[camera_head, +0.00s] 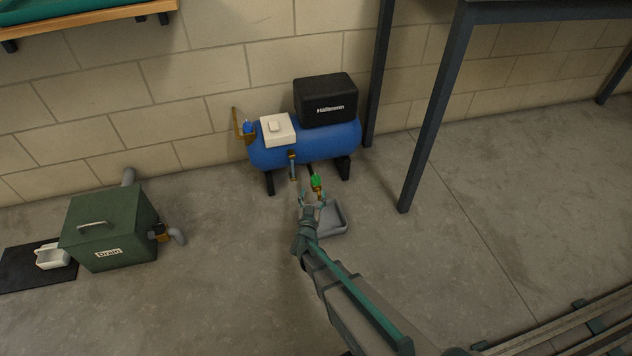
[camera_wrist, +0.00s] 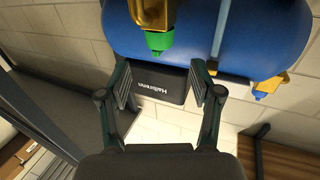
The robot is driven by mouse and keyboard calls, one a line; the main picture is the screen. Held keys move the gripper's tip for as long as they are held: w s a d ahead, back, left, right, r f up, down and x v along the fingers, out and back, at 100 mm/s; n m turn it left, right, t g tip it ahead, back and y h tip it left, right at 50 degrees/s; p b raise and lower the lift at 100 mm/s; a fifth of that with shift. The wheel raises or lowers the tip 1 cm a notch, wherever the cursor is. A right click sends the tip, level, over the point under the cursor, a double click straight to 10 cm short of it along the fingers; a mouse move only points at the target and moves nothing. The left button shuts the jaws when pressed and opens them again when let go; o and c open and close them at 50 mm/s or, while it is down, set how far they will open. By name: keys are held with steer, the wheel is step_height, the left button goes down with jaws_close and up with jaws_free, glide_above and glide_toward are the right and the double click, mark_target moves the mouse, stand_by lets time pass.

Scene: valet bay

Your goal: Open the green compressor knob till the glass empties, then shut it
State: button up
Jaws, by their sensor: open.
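The green knob (camera_head: 316,180) sits on a brass fitting under the front of the blue compressor tank (camera_head: 312,148). In the wrist view the knob (camera_wrist: 158,43) shows at the top, between the lines of my two fingers but beyond their tips. My gripper (camera_head: 312,199) is just in front of the knob. In the wrist view my gripper (camera_wrist: 160,82) is open and empty, apart from the knob. A slim bluish tube (camera_head: 293,170), possibly the glass, hangs below another brass fitting left of the knob. Its level is too small to read.
A grey tray (camera_head: 345,216) lies on the floor below the knob. A black Hallmann cover (camera_head: 325,98) and a white box (camera_head: 278,130) top the tank. A blue-handled fitting (camera_head: 249,128) is at its left end. A green Drain box (camera_head: 108,226) stands left. A table leg (camera_head: 432,120) stands right.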

mark_target(315, 181)
steer(key=w+b, duration=0.1)
steer(key=w, duration=0.1)
steer(key=w+d+b, duration=0.1)
steer(key=w, duration=0.2)
steer(key=w+b, duration=0.1)
steer(key=w, duration=0.2)
steer(key=shift+w+d, duration=0.25)
steer(key=shift+d, duration=0.05)
steer(key=c, duration=1.1)
steer(key=shift+p, duration=0.3)
steer(key=shift+c, duration=0.2)
